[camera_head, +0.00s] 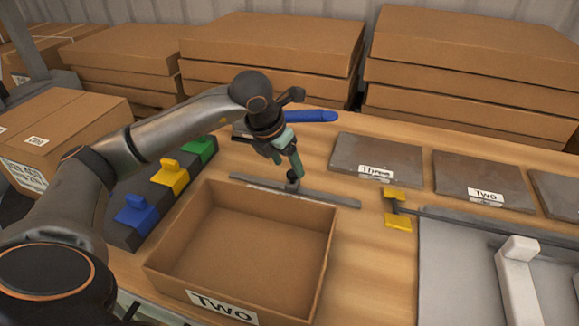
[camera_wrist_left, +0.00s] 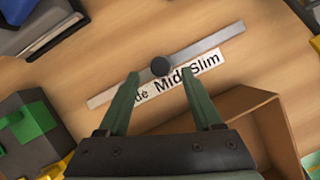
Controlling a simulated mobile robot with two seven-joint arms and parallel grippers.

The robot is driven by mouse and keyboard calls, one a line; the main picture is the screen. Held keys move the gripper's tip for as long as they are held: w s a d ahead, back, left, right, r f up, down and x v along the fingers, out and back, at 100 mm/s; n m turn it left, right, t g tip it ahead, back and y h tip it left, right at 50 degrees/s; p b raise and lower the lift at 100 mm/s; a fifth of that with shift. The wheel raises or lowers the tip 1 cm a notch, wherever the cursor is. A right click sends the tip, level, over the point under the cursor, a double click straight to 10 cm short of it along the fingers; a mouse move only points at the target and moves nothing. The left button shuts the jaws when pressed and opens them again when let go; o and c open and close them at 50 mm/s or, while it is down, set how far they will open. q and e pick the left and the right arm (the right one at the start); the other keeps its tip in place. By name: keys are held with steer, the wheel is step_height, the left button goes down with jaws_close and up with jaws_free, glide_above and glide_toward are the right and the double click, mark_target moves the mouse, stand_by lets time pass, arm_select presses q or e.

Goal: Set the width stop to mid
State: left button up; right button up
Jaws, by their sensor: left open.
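The width stop is a grey metal rail (camera_head: 330,197) on the table with a dark round knob (camera_head: 292,185). In the left wrist view the rail (camera_wrist_left: 215,42) runs diagonally, with the knob (camera_wrist_left: 160,66) near its middle. A white label strip beside it reads "de", "Mid", "Slim"; the first word is partly hidden by a finger. The knob appears opposite "Mid" (camera_wrist_left: 168,82). My left gripper (camera_head: 294,172) is over the rail, its green fingers pointing down at the knob. In the wrist view the fingers (camera_wrist_left: 160,74) are open, one either side of the knob; contact is not visible.
An open cardboard box (camera_head: 240,285) labelled "Two" stands just in front of the rail. A dark block with blue, yellow and green sliders (camera_head: 172,177) is left. A blue handle (camera_head: 312,115) is behind.

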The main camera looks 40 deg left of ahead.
arm_select(q)
steer(key=v, duration=0.9)
steer(key=shift+r+p, duration=0.35)
steer(key=shift+p, duration=0.05)
steer(key=shift+s, duration=0.15)
